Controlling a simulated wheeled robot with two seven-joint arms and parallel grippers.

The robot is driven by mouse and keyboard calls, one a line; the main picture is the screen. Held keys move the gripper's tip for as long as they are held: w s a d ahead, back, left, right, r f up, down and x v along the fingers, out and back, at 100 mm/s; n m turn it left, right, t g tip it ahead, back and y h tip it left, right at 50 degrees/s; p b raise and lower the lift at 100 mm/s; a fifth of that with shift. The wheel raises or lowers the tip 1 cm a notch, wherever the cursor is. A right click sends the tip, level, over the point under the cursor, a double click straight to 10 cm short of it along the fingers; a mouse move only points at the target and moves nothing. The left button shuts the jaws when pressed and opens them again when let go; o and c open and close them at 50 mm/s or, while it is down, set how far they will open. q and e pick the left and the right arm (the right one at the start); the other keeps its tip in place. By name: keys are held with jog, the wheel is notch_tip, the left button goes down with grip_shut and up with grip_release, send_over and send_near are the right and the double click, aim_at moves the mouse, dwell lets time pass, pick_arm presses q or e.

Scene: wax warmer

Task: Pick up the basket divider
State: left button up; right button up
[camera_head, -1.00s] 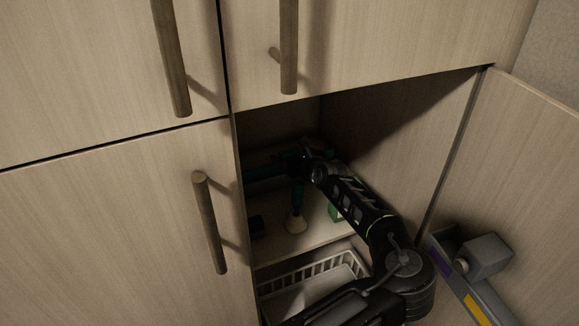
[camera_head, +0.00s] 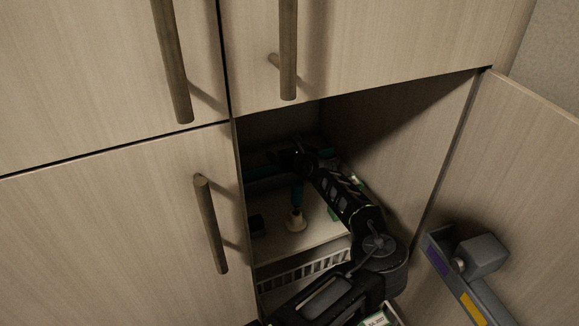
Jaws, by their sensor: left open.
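My left gripper (camera_head: 290,157) is inside the open cabinet, dark against the shadow and open. My forearm reaches to it from the lower right. Close below it, a teal upright item with a pale round foot (camera_head: 296,221) stands on the shelf. A teal horizontal piece (camera_head: 268,173) lies beside the gripper; I cannot tell whether they touch. I cannot pick out the basket divider for certain. A white slatted basket (camera_head: 308,270) sits lower in the cabinet, its front and inside mostly hidden by my arm. My right gripper does not show.
The cabinet door (camera_head: 520,190) stands open at the right and carries a grey holder (camera_head: 470,270). Closed doors with bar handles (camera_head: 210,225) are at the left. A small dark item (camera_head: 256,222) is at the shelf's left edge.

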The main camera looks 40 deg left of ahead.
pick_arm(q)
jog(key=shift+c, duration=0.6)
jog(key=c, duration=1.4)
jog(key=shift+r, duration=0.1)
notch_tip(320, 180, up, 10)
jog(key=shift+f+b, duration=0.1)
jog(key=shift+b, duration=1.1)
